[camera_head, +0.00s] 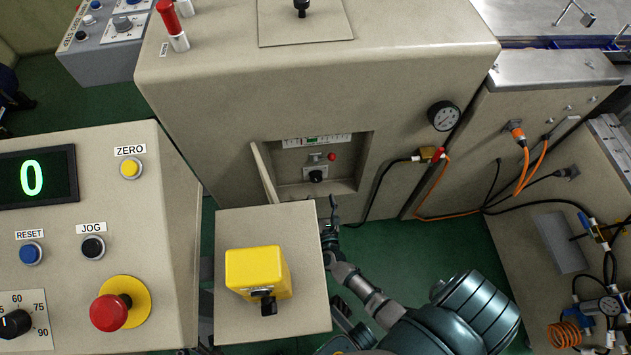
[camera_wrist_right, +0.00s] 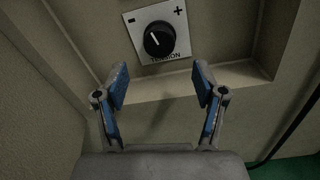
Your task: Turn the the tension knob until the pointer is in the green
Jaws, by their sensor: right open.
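The tension knob (camera_wrist_right: 159,40) is round and black on a white plate marked minus, plus and TENSION. Its white line points up and left, toward the minus. In the head view the knob (camera_head: 316,176) sits low in a recess of the beige machine. Above it is a narrow gauge strip (camera_head: 313,140) with a green part; its pointer is too small to read. My right gripper (camera_wrist_right: 160,85) is open and empty, with blue-padded fingers apart on either side below the knob, not touching it. In the head view it (camera_head: 333,208) is just below and right of the recess. My left gripper is not in view.
An open flap (camera_head: 263,173) stands at the recess's left side. A yellow box (camera_head: 257,270) on a beige pedestal is left of my right arm. A control panel with a red emergency button (camera_head: 108,312) is at the left. A black cable (camera_head: 378,190) hangs right of the recess.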

